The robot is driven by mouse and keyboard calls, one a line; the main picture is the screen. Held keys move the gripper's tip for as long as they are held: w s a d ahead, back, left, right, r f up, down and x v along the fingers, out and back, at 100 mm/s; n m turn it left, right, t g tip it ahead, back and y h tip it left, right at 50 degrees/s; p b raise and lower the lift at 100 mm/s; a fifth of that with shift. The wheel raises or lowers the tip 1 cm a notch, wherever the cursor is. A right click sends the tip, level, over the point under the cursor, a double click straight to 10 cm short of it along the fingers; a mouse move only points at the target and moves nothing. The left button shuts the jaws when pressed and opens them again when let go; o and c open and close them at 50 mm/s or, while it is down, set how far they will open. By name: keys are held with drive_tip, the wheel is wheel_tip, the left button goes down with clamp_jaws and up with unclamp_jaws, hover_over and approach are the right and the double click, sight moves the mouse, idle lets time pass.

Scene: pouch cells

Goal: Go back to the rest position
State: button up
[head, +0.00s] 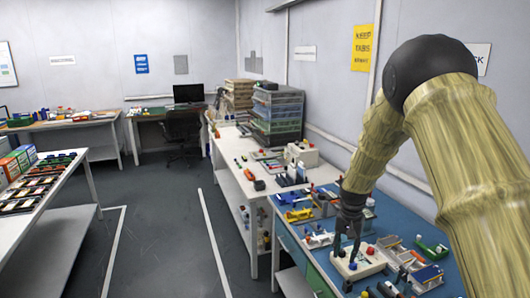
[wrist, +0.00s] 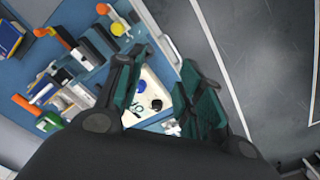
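My gripper (head: 346,254) hangs with its fingers down over the blue-topped bench (head: 300,231), at the bench's left part. It is just above or beside a white box (head: 371,262) with red and blue knobs; I cannot tell whether it touches. In the wrist view my gripper (wrist: 160,92) has its two teal-padded fingers spread apart, with no held object between them. The white box (wrist: 152,88) shows beyond the gap, partly hidden by the fingers.
Several tools and small parts crowd the blue bench around my gripper, including a yellow tool (head: 298,215) and a green tray (head: 432,250). A white bench (head: 228,157) with drawer units (head: 277,113) stands behind. Grey floor (head: 165,240) is clear on the left.

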drive_tip(key=s+f+n+b, duration=0.1)
drive_tip(key=s+f, duration=1)
drive_tip(key=f, duration=0.2)
drive_tip(key=s+f+n, duration=0.2)
drive_tip(key=s+f, duration=0.8)
drive_tip(key=f, duration=0.3)
drive_tip(key=s+a+f+n+b, duration=0.1)
drive_tip(key=s+a+f, duration=0.1)
drive_tip(key=s, duration=1.3)
drive_tip(key=s+a+f+n+b, duration=0.1)
drive_tip(key=s+f, duration=0.4)
drive_tip(key=s, duration=0.9)
drive_tip(key=shift+s+a+n, duration=0.4)
